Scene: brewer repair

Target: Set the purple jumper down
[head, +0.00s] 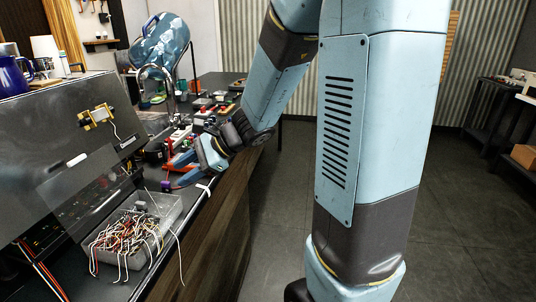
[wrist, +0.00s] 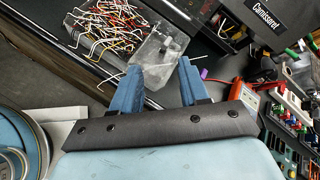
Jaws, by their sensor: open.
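My gripper (head: 172,174) is low over the dark counter, beside the front edge. In the wrist view its two blue fingers (wrist: 159,70) stand apart with no jumper visibly held between them. A small purple piece (head: 166,186), likely the purple jumper, shows at the fingertips in the head view. In the wrist view a purple bit (wrist: 204,74) lies just outside the right finger. Its full length and whether it touches the finger cannot be told. A clear bin (head: 172,212) of white, red, orange and black jumpers stands close in front of the fingers.
A dark panel (head: 45,125) with a small yellow module leans behind the bin. A red meter (wrist: 243,95) and a block of coloured terminals (wrist: 285,125) lie right of the fingers in the wrist view. A faucet (head: 160,75) and blue jug (head: 160,42) stand farther back.

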